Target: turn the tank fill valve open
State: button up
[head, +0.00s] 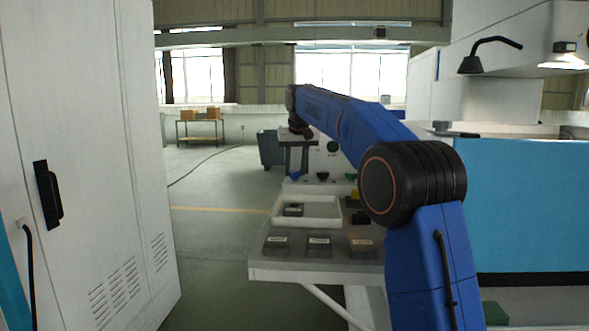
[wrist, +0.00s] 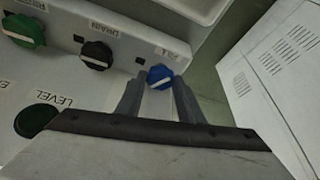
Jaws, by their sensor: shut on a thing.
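The tank fill valve is a blue knob (wrist: 159,77) with a white pointer line, under the label FILL on a pale panel (wrist: 75,75). In the wrist view the line runs slantwise, rising to the right. My gripper (wrist: 161,88) is shut on this knob, one finger at each side. In the head view the blue knob (head: 294,176) shows small below my gripper (head: 297,165), at the left end of the row on the panel.
A black DRAIN knob (wrist: 96,55) and a green knob (wrist: 23,30) sit left of the blue one. A dark round part (wrist: 36,120) is by the word LEVEL. A white tray (head: 306,221) and several dark blocks lie on the bench (head: 300,268). A white cabinet (head: 95,130) stands left.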

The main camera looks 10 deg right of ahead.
jog(key=n, duration=0.2)
jog(key=n+y, duration=0.1)
jog(key=n, duration=0.1)
jog(key=n+y, duration=0.1)
jog(key=shift+w+d+n, duration=0.1)
jog(key=shift+d+n, duration=0.2)
jog(key=shift+n, duration=0.1)
dwell(0.4)
jog(key=o, duration=1.1)
jog(key=shift+c, duration=0.2)
